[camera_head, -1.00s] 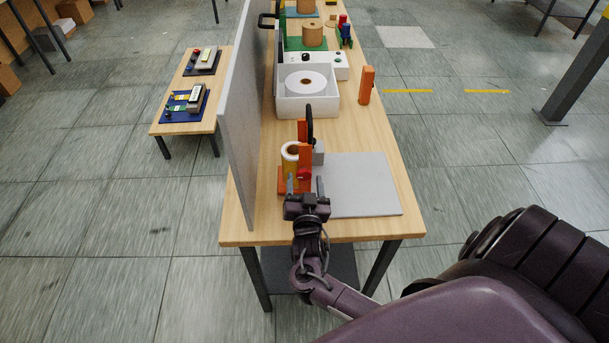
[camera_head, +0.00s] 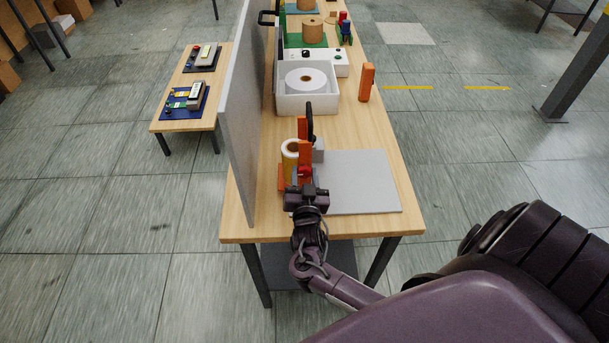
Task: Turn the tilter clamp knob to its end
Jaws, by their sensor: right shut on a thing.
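The orange tilter (camera_head: 304,152) stands near the front of the long wooden table, with a small red clamp knob (camera_head: 304,170) low on its near side. My right gripper (camera_head: 304,180) reaches in from the table's front edge and is shut on the knob, its fingers on both sides. The gripper hides most of the knob, so its turn angle cannot be read. A roll with a yellow side (camera_head: 290,158) stands just left of the tilter. My left gripper is out of view.
A grey plate (camera_head: 360,185) lies right of the gripper. A tall grey panel (camera_head: 238,120) runs along the table's left side. A white tray (camera_head: 308,104) with a white roll and an orange block (camera_head: 366,83) stand farther back.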

